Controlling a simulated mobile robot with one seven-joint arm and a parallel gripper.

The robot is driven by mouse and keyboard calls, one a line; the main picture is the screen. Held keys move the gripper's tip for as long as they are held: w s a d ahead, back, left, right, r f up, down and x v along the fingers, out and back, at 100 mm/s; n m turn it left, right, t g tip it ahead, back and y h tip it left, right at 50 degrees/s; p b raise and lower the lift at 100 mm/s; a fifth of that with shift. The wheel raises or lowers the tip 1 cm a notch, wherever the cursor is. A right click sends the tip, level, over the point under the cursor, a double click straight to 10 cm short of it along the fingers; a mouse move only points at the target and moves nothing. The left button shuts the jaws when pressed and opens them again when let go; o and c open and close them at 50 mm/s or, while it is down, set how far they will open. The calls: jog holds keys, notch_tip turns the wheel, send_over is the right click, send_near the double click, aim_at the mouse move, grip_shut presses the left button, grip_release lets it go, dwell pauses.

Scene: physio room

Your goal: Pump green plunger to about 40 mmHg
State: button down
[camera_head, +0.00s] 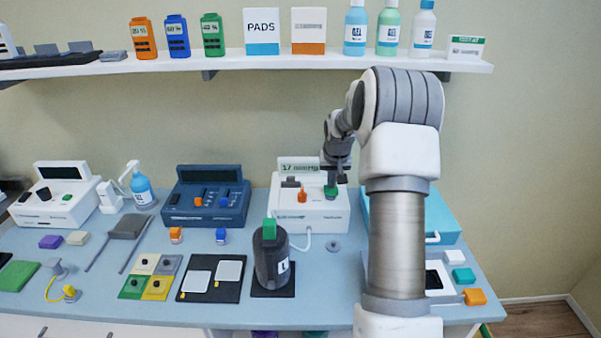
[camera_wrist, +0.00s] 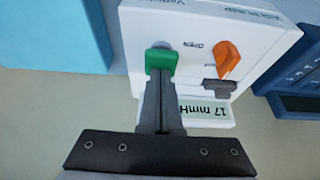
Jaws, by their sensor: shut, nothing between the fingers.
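The white pump unit (camera_head: 312,214) stands on the table near my arm. Its display (camera_head: 301,166) reads 17 mmHg; the reading also shows upside down in the wrist view (camera_wrist: 205,112). The green plunger (camera_head: 331,192) is on the right part of its top; it also shows in the wrist view (camera_wrist: 161,60). My gripper (camera_head: 335,179) is shut and empty, pointing down just over the plunger. In the wrist view its fingertips (camera_wrist: 161,82) overlap the plunger's edge; I cannot tell whether they touch it.
An orange knob (camera_head: 302,196) sits left of the plunger, marked OPEN in the wrist view. A dark canister (camera_head: 271,262) with a green top stands in front, joined by a tube. A blue device (camera_head: 208,203) is to the left, a teal case (camera_head: 440,215) to the right.

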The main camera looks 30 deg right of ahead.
jog(key=shift+f, duration=0.7)
jog(key=shift+r, duration=0.1)
jog(key=shift+r+p, duration=1.15)
jog(key=shift+r, duration=1.1)
jog(key=shift+f, duration=0.1)
